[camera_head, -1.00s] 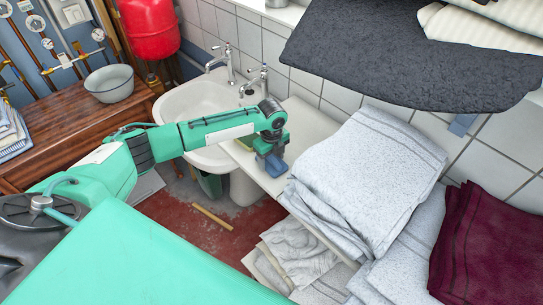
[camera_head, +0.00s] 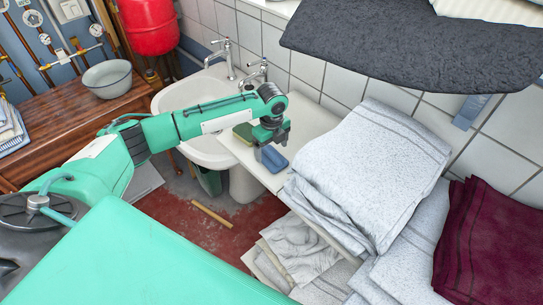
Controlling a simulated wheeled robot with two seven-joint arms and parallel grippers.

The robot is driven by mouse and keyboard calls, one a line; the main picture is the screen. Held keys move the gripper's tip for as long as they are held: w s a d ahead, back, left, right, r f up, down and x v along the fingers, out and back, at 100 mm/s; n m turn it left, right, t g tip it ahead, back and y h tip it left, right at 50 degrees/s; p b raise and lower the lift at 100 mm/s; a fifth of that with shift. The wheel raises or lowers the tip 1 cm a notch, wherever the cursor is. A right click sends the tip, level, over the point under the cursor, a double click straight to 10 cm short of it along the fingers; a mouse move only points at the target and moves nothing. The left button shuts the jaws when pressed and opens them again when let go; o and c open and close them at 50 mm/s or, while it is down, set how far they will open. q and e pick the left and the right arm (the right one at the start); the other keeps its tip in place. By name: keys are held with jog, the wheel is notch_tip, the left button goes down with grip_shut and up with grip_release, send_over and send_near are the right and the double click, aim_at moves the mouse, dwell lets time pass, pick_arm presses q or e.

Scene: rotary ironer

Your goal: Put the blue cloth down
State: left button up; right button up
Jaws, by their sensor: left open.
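The blue cloth (camera_head: 273,159) is a small folded pad. It lies on the white counter (camera_head: 307,121) beside the sink, near the counter's front edge. My left gripper (camera_head: 271,146) is open and points down just above the cloth. Its fingertips are close to the cloth's far side, and I cannot tell whether they still touch it. My right gripper is out of view.
The white sink (camera_head: 190,103) with two taps is to the left. Stacked pale towels (camera_head: 375,170) stand close on the right. A dark grey padded board (camera_head: 410,55) overhangs the upper right.

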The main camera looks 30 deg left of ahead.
aim_at(272, 153)
pick_arm(q)
notch_tip(272, 153, up, 11)
jog(key=b, duration=0.2)
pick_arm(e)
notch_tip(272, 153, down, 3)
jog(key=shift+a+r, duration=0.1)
pick_arm(q)
jog(key=shift+s+f, duration=0.15)
jog(key=shift+f, duration=0.05)
